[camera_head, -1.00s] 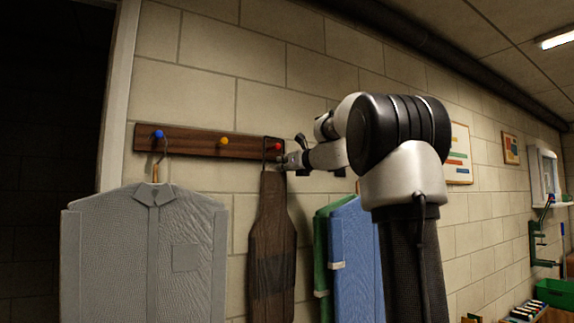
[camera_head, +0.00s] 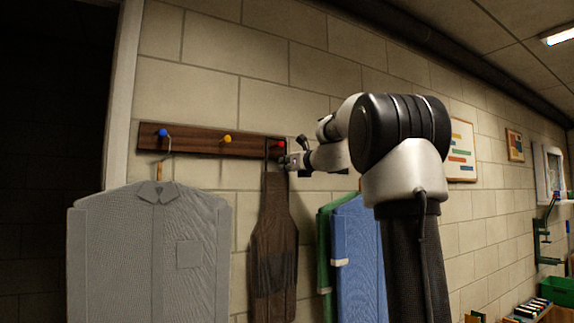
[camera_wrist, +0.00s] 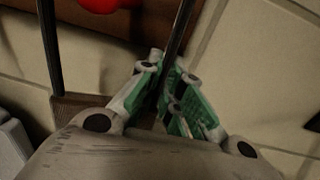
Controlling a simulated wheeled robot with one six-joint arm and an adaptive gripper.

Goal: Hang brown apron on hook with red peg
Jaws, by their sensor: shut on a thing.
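The brown apron (camera_head: 273,246) hangs upright against the block wall under the right end of the dark wooden rack (camera_head: 185,141). Its neck strap rises to the red peg (camera_head: 280,144); I cannot tell whether the strap is over the peg or in front of it. My gripper (camera_head: 285,163) is at the right side of the strap, just below the red peg. In the wrist view, my gripper (camera_wrist: 165,95) has its green-padded fingers closed on one dark side of the strap. The red peg (camera_wrist: 98,4) shows at the top edge there, between the two strap sides.
A grey shirt (camera_head: 130,245) hangs below the blue peg (camera_head: 163,133) at left. The yellow peg (camera_head: 227,139) is bare. Green and blue garments (camera_head: 357,250) hang right of the apron, partly behind my arm. A dark doorway lies far left.

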